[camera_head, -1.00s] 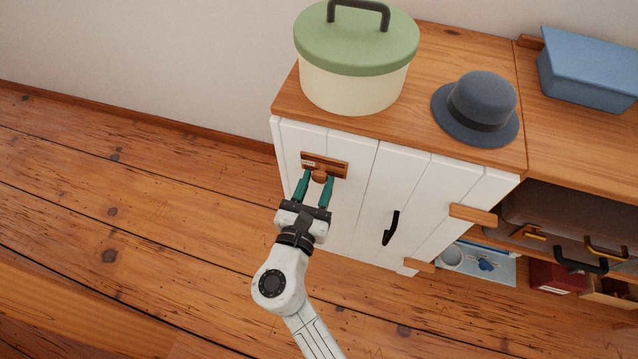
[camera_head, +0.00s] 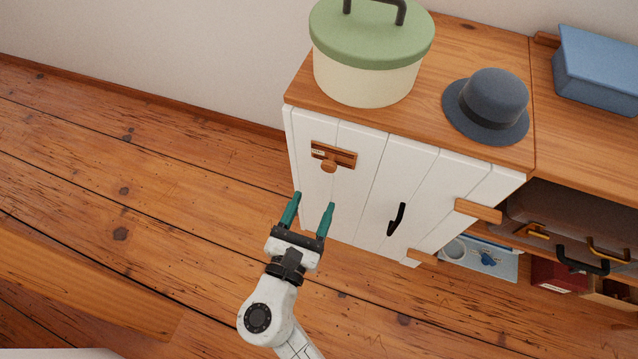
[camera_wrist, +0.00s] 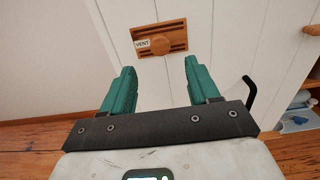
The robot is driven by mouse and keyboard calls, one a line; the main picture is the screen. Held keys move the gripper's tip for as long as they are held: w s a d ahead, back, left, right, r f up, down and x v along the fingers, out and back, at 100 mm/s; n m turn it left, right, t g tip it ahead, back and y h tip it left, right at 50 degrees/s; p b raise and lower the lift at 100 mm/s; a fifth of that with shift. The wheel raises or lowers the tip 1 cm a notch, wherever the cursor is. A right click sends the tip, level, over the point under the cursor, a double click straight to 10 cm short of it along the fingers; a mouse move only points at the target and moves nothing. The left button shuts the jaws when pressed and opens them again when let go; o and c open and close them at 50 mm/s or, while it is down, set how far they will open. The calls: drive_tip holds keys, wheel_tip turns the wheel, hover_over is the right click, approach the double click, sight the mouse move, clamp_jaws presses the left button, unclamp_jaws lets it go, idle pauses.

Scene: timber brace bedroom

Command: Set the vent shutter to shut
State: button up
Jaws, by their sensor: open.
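The vent shutter (camera_head: 343,156) is a small wooden plate with a round wooden knob (camera_head: 329,166), mounted high on the white plank front of the cabinet. In the wrist view the vent (camera_wrist: 168,38) shows dark horizontal slots on both sides of the knob (camera_wrist: 158,44) and a white "VENT" label at its left. My gripper (camera_head: 308,202) is open and empty, with its teal fingers apart. It is in front of the cabinet, below the vent in the picture, and touches neither plate nor knob. The wrist view also shows both fingers (camera_wrist: 157,72) below the vent.
A black door handle (camera_head: 397,219) sticks out right of the vent. A green-lidded pot (camera_head: 368,75) and a grey hat (camera_head: 488,103) stand on the cabinet top. A blue box (camera_head: 598,75) is at right. The wooden floor left of the cabinet is clear.

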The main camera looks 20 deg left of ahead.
drive_tip(key=shift+s, duration=1.3)
